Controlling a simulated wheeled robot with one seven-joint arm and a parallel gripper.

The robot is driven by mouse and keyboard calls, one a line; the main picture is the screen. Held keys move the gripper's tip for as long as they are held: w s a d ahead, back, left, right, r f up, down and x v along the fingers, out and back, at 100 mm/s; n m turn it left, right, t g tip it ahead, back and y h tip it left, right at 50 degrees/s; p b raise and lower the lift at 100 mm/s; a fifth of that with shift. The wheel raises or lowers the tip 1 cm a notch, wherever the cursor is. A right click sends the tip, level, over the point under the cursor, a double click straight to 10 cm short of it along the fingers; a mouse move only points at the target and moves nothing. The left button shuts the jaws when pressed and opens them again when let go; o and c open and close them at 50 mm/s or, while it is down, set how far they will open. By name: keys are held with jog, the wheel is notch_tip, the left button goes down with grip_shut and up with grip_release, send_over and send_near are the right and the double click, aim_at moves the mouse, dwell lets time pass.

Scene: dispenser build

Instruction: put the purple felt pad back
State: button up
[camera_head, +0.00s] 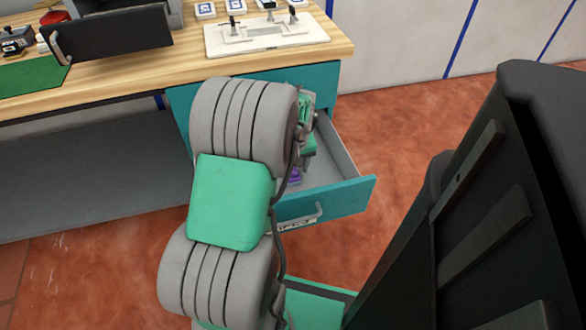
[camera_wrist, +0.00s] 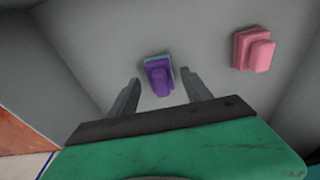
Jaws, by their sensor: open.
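The purple felt pad (camera_wrist: 159,80) lies on the grey floor of the open drawer in the wrist view, with a bluish edge showing behind it. In the head view a bit of purple (camera_head: 295,176) shows inside the drawer (camera_head: 345,193), mostly hidden by my arm. My gripper (camera_wrist: 160,92) is open, its two dark fingers apart, pointing down into the drawer. The purple pad appears between and slightly beyond the fingertips. I cannot tell whether the fingers touch it; nothing is gripped.
A pink pad (camera_wrist: 253,50) lies in the drawer to the right of the purple one. The drawer walls stand close around my gripper. The wooden bench top (camera_head: 180,75) above holds a white fixture plate (camera_head: 265,35), a dark panel (camera_head: 115,36) and a green mat (camera_head: 30,76).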

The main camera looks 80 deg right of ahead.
aim_at(294, 179)
notch_tip(294, 179, up, 11)
jog(key=a+p, duration=0.1)
jog(key=p, duration=0.2)
jog(key=w+a+r+n, duration=0.2)
jog(key=w+a+n, duration=0.1)
jog(key=w+a, duration=0.7)
jog(key=w+a+r+n, duration=0.2)
jog(key=w+a, duration=0.6)
jog(key=w, duration=0.4)
jog(key=w+a+n+t+y, duration=0.1)
jog(key=a+n, duration=0.5)
jog(key=a, duration=2.1)
jog(key=shift+a+r+n+y, duration=0.25)
jog(key=shift+r+n+y, duration=0.05)
jog(key=shift+n, duration=0.1)
jog(key=shift+c, duration=0.3)
